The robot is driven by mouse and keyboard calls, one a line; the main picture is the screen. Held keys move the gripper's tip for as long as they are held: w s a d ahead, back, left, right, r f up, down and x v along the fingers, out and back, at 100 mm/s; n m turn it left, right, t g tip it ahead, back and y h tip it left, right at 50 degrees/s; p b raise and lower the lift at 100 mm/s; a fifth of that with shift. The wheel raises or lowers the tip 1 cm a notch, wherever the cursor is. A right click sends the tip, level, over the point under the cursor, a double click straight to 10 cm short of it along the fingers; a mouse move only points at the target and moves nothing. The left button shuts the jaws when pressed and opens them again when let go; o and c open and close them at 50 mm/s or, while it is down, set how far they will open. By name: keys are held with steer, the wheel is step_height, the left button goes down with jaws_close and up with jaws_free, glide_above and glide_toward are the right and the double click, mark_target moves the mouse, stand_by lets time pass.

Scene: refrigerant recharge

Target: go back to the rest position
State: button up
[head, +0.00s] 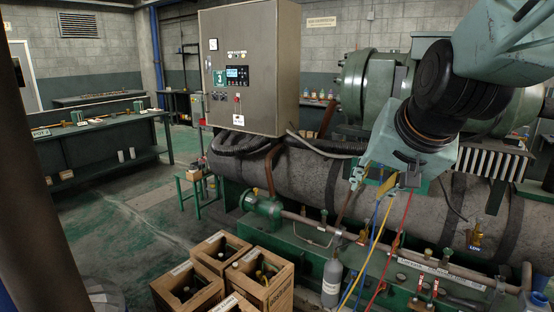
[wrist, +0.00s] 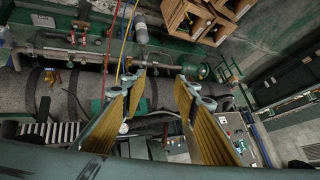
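My gripper (head: 374,181) hangs at the right of the head view, in front of the big grey horizontal vessel (head: 300,177). In the wrist view my gripper (wrist: 157,78) has its two yellow-padded fingers spread apart, with nothing between them. A yellow hose (head: 365,250), a blue hose (head: 378,222) and a red hose (head: 393,245) run down from behind the gripper in the head view. Their upper ends are hidden there. In the wrist view the yellow hose (wrist: 127,38) and the red hose (wrist: 108,45) pass behind the left finger.
A grey control cabinet (head: 222,110) stands left of my arm. A grey cylinder (head: 331,278) stands below the gripper beside green pipework. A workbench (head: 100,128) is at left.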

steer(key=s+f+n+g, duration=0.2)
steer(key=s, duration=1.4)
steer(key=s+f+n+g, duration=0.1)
steer(key=s+n+g, duration=0.1)
steer(key=s, duration=1.5)
steer(key=shift+s+a+f, duration=0.15)
steer(key=shift+a+f, duration=0.05)
steer(key=shift+f, duration=0.2)
